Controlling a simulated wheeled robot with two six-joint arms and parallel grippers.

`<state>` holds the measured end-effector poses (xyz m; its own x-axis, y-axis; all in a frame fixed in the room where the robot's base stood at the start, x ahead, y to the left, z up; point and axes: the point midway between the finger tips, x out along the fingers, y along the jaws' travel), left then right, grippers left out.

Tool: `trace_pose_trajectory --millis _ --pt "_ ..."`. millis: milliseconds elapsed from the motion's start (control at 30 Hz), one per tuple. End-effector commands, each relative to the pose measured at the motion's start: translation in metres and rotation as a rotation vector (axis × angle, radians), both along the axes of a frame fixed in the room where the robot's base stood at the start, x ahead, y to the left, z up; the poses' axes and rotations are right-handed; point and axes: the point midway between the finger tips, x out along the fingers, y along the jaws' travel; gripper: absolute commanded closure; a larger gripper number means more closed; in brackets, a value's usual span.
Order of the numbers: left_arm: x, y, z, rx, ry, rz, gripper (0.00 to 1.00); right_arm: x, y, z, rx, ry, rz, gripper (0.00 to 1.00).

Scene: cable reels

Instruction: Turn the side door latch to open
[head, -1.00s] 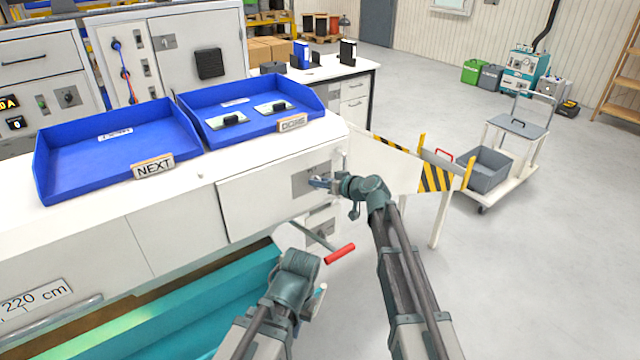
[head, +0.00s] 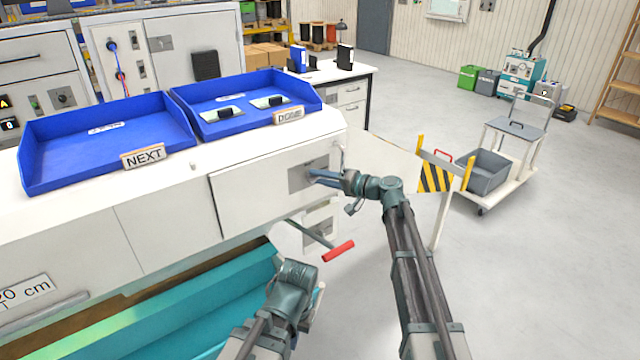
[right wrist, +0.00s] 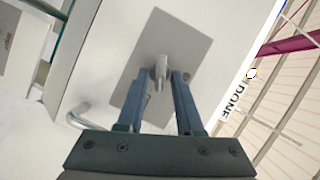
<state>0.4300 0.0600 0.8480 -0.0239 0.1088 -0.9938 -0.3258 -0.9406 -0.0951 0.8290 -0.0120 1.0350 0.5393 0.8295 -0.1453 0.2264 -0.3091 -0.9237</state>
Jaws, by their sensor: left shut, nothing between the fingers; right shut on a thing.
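The side door (head: 255,190) is a white panel on the bench's side and looks closed. A grey square plate (head: 296,178) sits near its right end; it also fills the middle of the right wrist view (right wrist: 178,35). A small grey latch (right wrist: 160,69) stands out from that plate. My right gripper (head: 316,177) is at the plate, its blue fingers shut on the latch from both sides, as the right wrist view shows (right wrist: 156,88). The latch's exact turn is hard to tell. My left gripper (head: 300,278) is low in front of the bench, shut and empty, its fingertips mostly hidden.
A crank with a red handle (head: 338,251) juts out below the door, close to both arms. Blue trays marked NEXT (head: 60,165) and DONE (head: 205,128) stand on the bench.

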Motion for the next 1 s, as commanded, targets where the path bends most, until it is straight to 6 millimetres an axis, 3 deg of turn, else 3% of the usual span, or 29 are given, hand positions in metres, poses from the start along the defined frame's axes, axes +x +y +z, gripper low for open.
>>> trace_pose_trajectory --millis 100,400,1000 --pt "0.0 0.0 -0.014 0.0 0.0 0.0 1.0 0.0 -0.001 -0.006 0.076 0.059 0.001 1.0" --pt "0.0 0.0 -0.03 0.0 0.0 0.0 1.0 0.0 -0.001 -0.007 0.234 0.173 0.002 1.0" --pt "0.0 0.0 -0.038 0.0 0.0 0.0 1.0 0.0 -0.001 -0.005 0.329 0.242 0.001 1.0"
